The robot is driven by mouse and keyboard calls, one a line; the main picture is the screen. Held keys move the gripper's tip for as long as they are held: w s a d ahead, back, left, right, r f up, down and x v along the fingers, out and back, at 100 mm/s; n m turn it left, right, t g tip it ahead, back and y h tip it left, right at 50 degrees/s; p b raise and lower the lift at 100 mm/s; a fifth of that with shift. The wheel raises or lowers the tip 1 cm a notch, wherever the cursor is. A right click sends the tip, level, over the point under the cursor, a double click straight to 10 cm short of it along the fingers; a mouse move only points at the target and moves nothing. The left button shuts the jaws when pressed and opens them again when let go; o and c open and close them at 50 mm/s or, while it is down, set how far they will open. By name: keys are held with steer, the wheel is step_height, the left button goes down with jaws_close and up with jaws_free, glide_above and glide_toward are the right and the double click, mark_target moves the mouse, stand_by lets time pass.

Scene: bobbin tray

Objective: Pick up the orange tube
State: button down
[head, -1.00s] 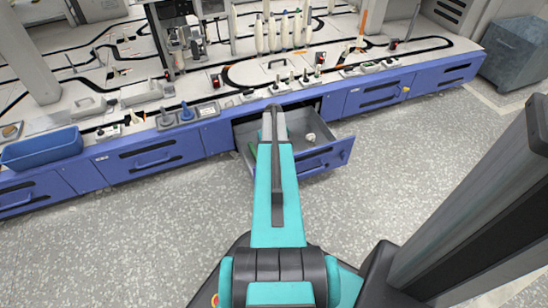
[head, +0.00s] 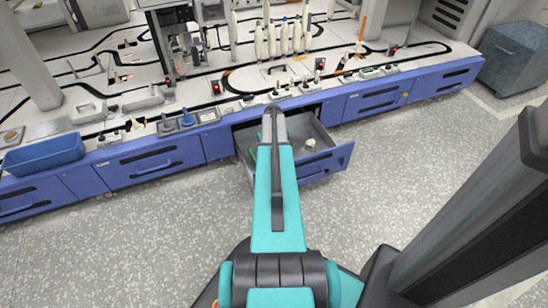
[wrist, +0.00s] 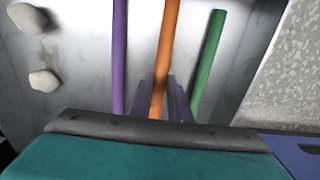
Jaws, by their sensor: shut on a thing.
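The orange tube (wrist: 169,40) shows in the wrist view, standing out between a purple tube (wrist: 119,50) on its left and a green tube (wrist: 208,60) on its right. My gripper (wrist: 160,83) is shut on the orange tube near its lower visible part. The tube's lower end is hidden behind my wrist. The tubes are over the grey metal floor of the open drawer (wrist: 75,75). In the head view the drawer (head: 325,135) is pulled out of the blue bench, and my arm hides the gripper and the orange tube. A bit of green shows beside my arm.
Two pale lumps (wrist: 44,81) lie at the left in the wrist view; one pale object (head: 310,144) shows in the drawer in the head view. A blue bin (head: 42,153) sits on the bench (head: 130,75) at left. Speckled floor in front is clear.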

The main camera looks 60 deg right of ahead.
step_height(320, 180, up, 7)
steer(key=shift+r+p, duration=0.2)
steer(key=shift+p, duration=1.05)
steer(key=shift+r, duration=0.1)
